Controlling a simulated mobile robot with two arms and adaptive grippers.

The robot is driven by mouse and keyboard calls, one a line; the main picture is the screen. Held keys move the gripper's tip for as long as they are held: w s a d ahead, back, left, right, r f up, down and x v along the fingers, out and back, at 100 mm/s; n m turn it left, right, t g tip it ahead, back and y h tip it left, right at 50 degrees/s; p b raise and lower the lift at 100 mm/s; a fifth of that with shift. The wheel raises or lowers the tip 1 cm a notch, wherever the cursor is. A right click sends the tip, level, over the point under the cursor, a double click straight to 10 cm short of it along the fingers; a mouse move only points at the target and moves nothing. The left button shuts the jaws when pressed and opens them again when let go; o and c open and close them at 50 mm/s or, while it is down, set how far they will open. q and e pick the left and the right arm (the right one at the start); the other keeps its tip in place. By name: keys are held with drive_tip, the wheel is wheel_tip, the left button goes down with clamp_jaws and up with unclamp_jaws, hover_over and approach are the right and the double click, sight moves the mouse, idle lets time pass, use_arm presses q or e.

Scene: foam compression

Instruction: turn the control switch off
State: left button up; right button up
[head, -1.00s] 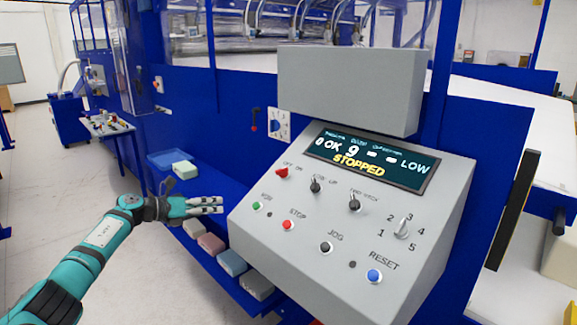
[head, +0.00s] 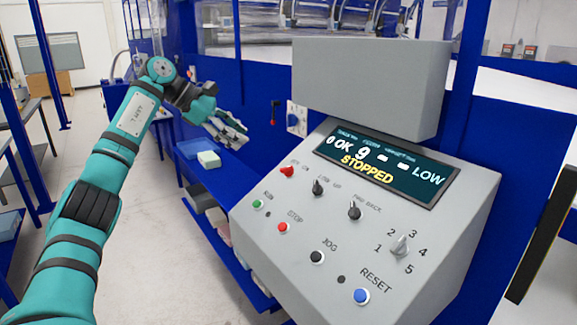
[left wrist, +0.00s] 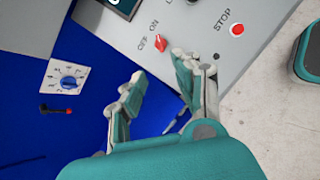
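The control switch (head: 287,171) is a small red knob under an OFF/ON label at the upper left of the grey sloped panel (head: 330,255). It also shows in the left wrist view (left wrist: 163,43), just beyond the fingertips. I cannot tell clearly which label it points to. My left gripper (head: 243,133) is in the air left of the panel, up and left of the switch and apart from it. In the left wrist view its fingers (left wrist: 158,67) are spread with nothing between them. My right gripper is not in view.
The panel display (head: 385,165) reads STOPPED. Other knobs and buttons, such as the green RUN button (head: 257,204) and red STOP button (head: 283,227), sit close by. A blue dial (left wrist: 68,79) and a lever (left wrist: 56,110) are on the blue wall. A pale block (head: 209,159) lies on the blue shelf.

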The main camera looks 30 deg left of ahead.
sight(286, 167)
use_arm(q)
drive_tip(key=p+x, duration=0.2)
drive_tip(key=x, duration=1.3)
drive_tip(key=shift+w+d+f, duration=0.15)
drive_tip(key=shift+w+d, duration=0.15)
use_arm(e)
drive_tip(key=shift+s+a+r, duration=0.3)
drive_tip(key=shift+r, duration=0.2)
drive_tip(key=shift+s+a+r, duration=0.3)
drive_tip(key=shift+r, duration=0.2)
use_arm(q)
clamp_jaws()
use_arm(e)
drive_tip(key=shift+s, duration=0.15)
